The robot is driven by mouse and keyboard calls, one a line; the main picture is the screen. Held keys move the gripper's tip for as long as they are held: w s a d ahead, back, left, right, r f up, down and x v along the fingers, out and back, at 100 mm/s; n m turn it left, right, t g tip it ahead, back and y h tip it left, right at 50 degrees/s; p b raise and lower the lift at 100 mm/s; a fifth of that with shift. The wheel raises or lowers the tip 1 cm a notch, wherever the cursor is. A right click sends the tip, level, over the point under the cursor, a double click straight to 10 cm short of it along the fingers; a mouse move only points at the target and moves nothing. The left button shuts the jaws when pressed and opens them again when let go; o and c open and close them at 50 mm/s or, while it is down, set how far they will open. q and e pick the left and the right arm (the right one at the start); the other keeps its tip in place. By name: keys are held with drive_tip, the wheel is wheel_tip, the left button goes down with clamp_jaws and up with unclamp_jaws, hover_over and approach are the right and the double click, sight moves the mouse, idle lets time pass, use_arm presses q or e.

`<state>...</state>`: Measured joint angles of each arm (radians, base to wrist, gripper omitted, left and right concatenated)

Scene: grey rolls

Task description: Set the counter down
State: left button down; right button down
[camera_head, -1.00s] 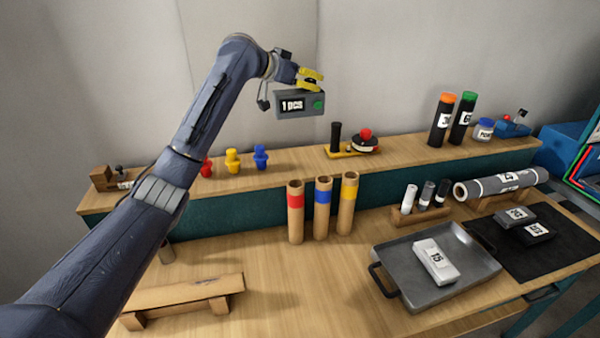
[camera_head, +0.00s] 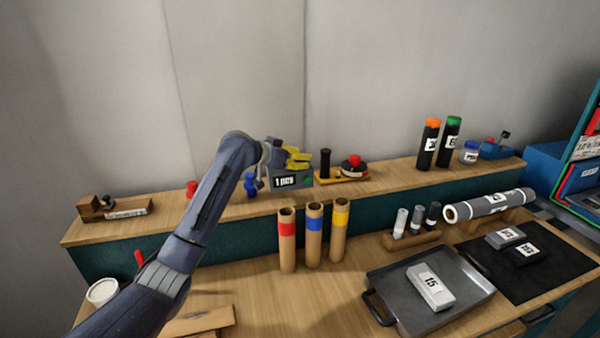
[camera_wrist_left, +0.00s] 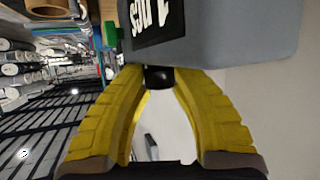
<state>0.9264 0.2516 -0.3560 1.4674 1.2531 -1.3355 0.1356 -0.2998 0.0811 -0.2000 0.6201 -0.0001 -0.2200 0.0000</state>
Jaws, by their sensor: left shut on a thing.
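The counter (camera_head: 291,182) is a grey box with a black display reading "1 pcs" and a green button. It is upright at the raised back shelf, left of the yellow-based stand; I cannot tell whether its underside touches the shelf. My left gripper (camera_head: 297,158) has yellow fingers and is shut on the counter from above. In the left wrist view the counter (camera_wrist_left: 235,35) fills the top, and the fingertips of my left gripper (camera_wrist_left: 158,76) close on a small black part at its edge. My right gripper is not in view.
The back shelf (camera_head: 395,173) also holds a yellow-based stand (camera_head: 342,177) close on the right, and a blue peg (camera_head: 250,188) on the left. Red, blue and yellow-banded tubes (camera_head: 314,235) stand below in front. A grey tray (camera_head: 390,290) lies at right.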

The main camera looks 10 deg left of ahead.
sight(298, 171)
use_arm(q)
drive_tip(key=shift+f, duration=2.3)
drive_tip(key=c, duration=1.1)
unclamp_jaws()
drive_tip(key=shift+f, duration=0.15)
drive_tip(key=shift+c, duration=0.2)
drive_tip(key=shift+s+a+r, duration=0.3)
drive_tip(key=v, duration=1.1)
drive_tip(key=shift+s, duration=0.1)
